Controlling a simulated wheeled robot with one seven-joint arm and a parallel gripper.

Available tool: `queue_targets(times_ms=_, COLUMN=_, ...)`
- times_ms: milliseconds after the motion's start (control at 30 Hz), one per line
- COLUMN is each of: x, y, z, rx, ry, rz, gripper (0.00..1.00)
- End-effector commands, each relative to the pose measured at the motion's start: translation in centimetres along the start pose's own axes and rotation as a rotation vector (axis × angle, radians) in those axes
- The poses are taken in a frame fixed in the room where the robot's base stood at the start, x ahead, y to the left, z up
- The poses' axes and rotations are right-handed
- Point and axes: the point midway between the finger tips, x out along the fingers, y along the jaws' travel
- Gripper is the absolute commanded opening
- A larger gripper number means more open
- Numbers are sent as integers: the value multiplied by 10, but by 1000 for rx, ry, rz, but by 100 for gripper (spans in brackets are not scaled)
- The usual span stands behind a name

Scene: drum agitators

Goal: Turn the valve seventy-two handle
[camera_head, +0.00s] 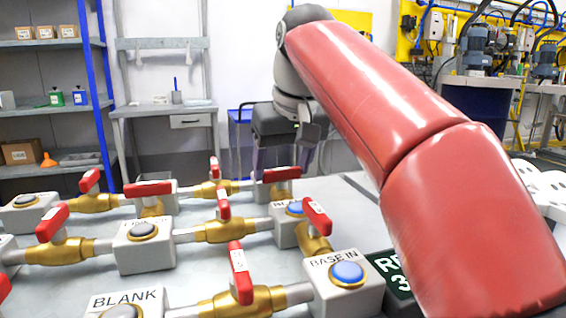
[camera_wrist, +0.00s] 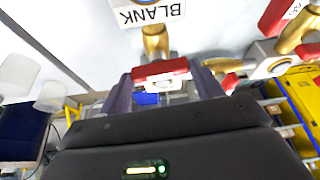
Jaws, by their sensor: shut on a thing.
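A red valve handle (camera_head: 282,174) with a white label sits at the far right of the pipework in the head view. It also shows in the wrist view (camera_wrist: 160,70), between my two fingers and just below a block marked BLANK (camera_wrist: 152,12). The label's text is too small to read, so I cannot confirm its number. In the wrist view, my gripper (camera_wrist: 163,84) has a dark finger on each side of the handle.
Other red-handled brass valves stand close by, such as one at the front (camera_head: 240,272) and one near the BASE IN block (camera_head: 345,280). Blocks with buttons join the pipes. A green sign (camera_head: 396,270) lies beside my arm. Shelves (camera_head: 50,100) stand at the back left.

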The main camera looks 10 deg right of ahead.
Motion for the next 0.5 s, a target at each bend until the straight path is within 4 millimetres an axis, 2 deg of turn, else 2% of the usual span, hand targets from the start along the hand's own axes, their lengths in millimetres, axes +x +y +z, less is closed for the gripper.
queue_targets(times_ms=500, x=0, y=4, z=-1, rx=-417, ry=0, rz=-174, gripper=43)
